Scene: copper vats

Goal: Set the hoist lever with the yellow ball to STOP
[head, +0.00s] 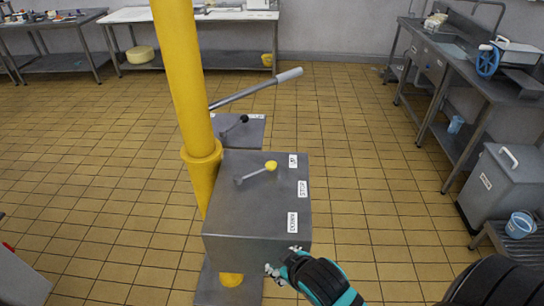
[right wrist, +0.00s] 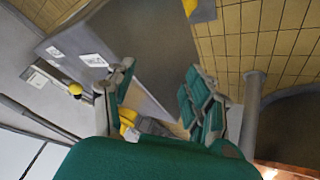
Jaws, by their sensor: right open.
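The hoist lever with the yellow ball (head: 271,166) is on top of a grey metal box (head: 250,200) beside a yellow column. Its arm points up and right, towards the UP label (head: 292,160). The STOP label (head: 302,188) is along the right edge, with the DOWN label (head: 292,222) nearer me. My right gripper (head: 283,262) is at the near right corner of the box, apart from the ball. In the right wrist view its fingers (right wrist: 160,92) are spread; a yellow ball (right wrist: 75,89) shows left of them. My left gripper is out of view.
The yellow column (head: 185,80) rises left of the box. Behind the box, a second, black-knobbed lever (head: 244,118) and a long grey bar (head: 255,90) stick out. A grey cabinet (head: 500,185) and steel benches stand right. Tiled floor between is clear.

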